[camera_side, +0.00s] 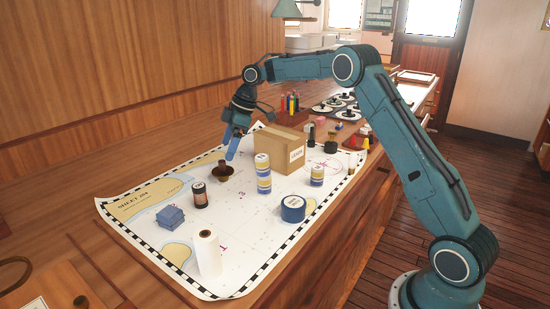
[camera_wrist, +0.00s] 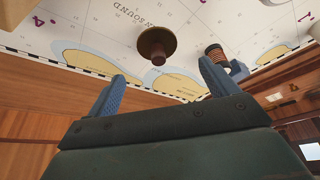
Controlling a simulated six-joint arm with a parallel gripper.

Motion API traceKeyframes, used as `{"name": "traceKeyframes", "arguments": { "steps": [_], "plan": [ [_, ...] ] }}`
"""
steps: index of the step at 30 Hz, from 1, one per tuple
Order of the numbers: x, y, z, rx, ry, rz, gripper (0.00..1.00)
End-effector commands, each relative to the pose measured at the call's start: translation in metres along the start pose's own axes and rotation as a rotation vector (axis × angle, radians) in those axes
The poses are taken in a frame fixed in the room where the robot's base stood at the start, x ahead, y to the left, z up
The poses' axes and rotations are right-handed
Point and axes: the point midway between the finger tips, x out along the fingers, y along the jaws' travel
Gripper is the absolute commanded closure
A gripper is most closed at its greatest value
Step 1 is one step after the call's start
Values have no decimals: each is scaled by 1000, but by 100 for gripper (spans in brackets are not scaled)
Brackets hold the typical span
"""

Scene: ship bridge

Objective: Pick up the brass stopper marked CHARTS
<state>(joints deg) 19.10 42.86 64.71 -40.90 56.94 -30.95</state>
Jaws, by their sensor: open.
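A dark brown, brass-toned stopper (camera_side: 222,170) with a wide round flange and a narrower knob stands on the chart sheet (camera_side: 140,222). It also shows in the wrist view (camera_wrist: 157,46), near the top centre. I can read no CHARTS marking on it. My gripper (camera_side: 232,154) is just above and behind the stopper in the side view, pointing down. In the wrist view my gripper (camera_wrist: 162,74) has its two blue fingers spread wide, with nothing between them. The stopper lies beyond the fingertips, roughly centred between them.
A cardboard box (camera_side: 278,150) is right of my gripper. Banded cans (camera_side: 263,174), blue tape (camera_side: 293,209) and a white roll (camera_side: 208,252) stand on the chart. The wooden wall is behind.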

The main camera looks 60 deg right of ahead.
Motion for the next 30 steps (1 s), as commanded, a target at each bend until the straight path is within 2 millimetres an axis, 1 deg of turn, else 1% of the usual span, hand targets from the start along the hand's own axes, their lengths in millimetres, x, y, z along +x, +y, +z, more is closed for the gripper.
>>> {"name": "traceKeyframes", "arguments": {
  "steps": [1, 4, 13, 17, 25, 30],
  "plan": [
    [6, 0, 0, 0, -2, -2, 14],
    [14, 0, 0, 1, -1, -1, 14],
    [18, 0, 0, 0, -1, 0, 14],
    [25, 0, 0, 1, -2, -1, 14],
    [55, 2, 0, 1, -2, -2, 14],
    [67, 3, 0, 0, -2, 0, 14]
  ]
}}
